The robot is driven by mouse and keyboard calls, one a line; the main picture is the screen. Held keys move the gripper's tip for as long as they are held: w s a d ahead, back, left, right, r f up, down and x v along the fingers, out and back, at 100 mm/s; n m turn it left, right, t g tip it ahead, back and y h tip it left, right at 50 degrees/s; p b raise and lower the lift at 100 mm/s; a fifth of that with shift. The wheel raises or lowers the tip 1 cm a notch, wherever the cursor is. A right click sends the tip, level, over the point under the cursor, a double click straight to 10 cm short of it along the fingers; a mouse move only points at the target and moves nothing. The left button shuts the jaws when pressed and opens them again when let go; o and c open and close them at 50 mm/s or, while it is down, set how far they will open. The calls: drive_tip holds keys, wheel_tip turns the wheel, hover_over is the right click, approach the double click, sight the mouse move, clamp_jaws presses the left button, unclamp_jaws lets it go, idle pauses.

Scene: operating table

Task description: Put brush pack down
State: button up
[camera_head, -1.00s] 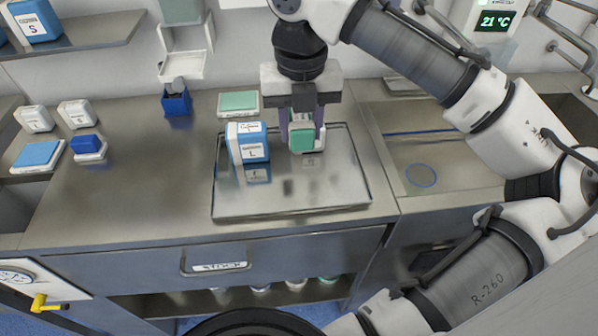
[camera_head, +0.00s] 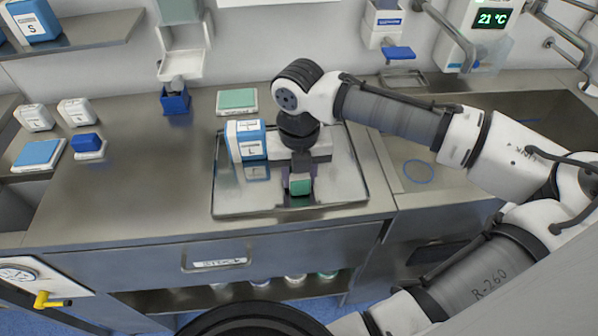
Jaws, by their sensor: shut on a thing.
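The brush pack seems to be the small green and white pack (camera_head: 300,186) held at the lower end of my gripper (camera_head: 300,181). My gripper is shut on it, over the front middle part of the metal tray (camera_head: 345,197). The gripper body hides much of the pack from above. I cannot tell whether the pack touches the tray. A blue and white box marked L (camera_head: 247,141) stands on the tray to the left of my gripper.
A green-topped white pack (camera_head: 237,101) lies behind the tray. White boxes (camera_head: 77,112) and blue-topped packs (camera_head: 38,155) are at the left. The sink (camera_head: 435,165) is at the right. The counter left of the tray is clear.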

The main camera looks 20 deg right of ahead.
drive_tip(key=shift+f, duration=0.1)
drive_tip(key=o, duration=1)
wheel_tip(320, 180, up, 12)
drive_tip(key=shift+r+b, duration=0.15)
drive_tip(key=shift+b, duration=0.55)
